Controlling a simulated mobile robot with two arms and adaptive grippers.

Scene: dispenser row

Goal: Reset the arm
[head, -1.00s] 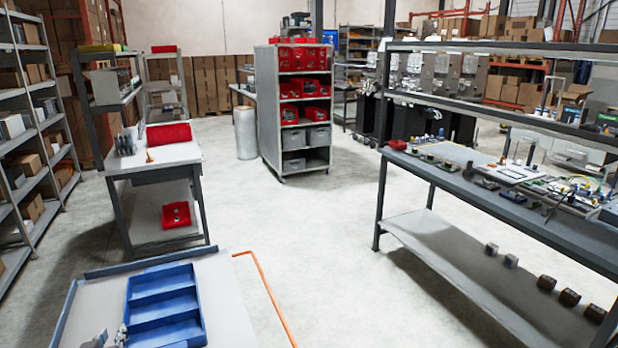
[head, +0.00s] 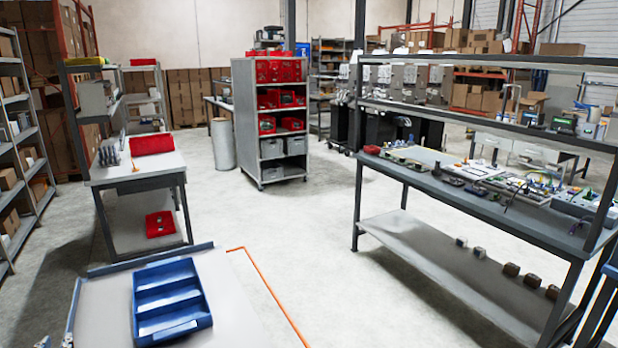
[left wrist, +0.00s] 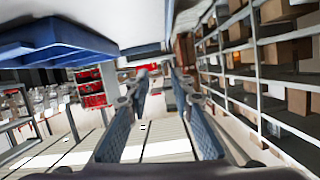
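My left gripper (head: 55,342) barely shows at the bottom left corner of the head view, left of the blue tray. In the left wrist view its two fingers (left wrist: 162,92) stand apart with nothing between them. The blue compartment tray (head: 136,305) lies on the pale table (head: 235,310) in the head view and looks empty. The tray's blue body also shows at the upper left of the left wrist view (left wrist: 65,45), beside the fingers. I see no right gripper in either view.
A workbench (head: 430,188) with small parts stands at the right. A grey trolley (head: 243,120) with red bins is at the back. A second bench (head: 105,175) with a red bin stands beyond the table. The floor between them is clear.

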